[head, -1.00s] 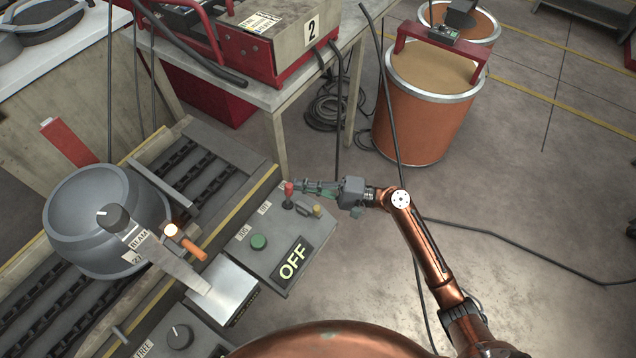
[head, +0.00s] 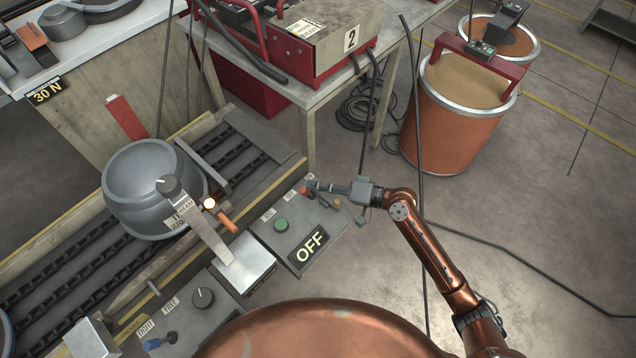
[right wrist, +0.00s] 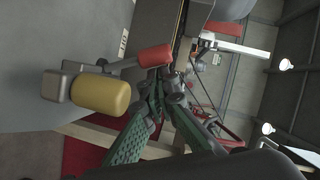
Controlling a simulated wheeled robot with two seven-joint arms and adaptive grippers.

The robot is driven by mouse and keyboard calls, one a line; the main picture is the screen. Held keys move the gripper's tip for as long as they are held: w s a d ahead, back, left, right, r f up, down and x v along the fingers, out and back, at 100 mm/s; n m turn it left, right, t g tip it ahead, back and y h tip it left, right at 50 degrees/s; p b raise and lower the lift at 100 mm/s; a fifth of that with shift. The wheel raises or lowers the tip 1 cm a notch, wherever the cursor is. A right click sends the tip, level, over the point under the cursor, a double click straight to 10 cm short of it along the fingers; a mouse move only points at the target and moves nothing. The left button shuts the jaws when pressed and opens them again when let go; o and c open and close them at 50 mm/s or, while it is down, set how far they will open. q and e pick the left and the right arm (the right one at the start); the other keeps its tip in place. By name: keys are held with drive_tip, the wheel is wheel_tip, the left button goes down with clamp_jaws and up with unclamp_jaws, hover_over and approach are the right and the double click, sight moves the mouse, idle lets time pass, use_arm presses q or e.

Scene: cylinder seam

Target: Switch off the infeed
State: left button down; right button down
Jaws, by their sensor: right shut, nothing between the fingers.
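The control box (head: 258,238) stands beside the conveyor, with a lit "OFF" sign (head: 312,243) and a green button (head: 281,224). Its red-knobbed lever (head: 304,191) is at the far end and leans low. A yellow knob (head: 337,202) is to its right. My right gripper (head: 314,184) is shut and empty, its fingertips close by the red knob. In the right wrist view the fingertips (right wrist: 162,80) lie just below the red knob (right wrist: 155,57); I cannot tell whether they touch. The yellow knob (right wrist: 100,93) is left of them. My left gripper is out of view.
A grey pot (head: 150,190) sits on the chain conveyor (head: 60,265). A table with a red machine (head: 330,45) stands behind, and orange drums (head: 450,120) at back right.

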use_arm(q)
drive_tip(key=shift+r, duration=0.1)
use_arm(e)
drive_tip(key=shift+a, duration=0.1)
idle(0.3)
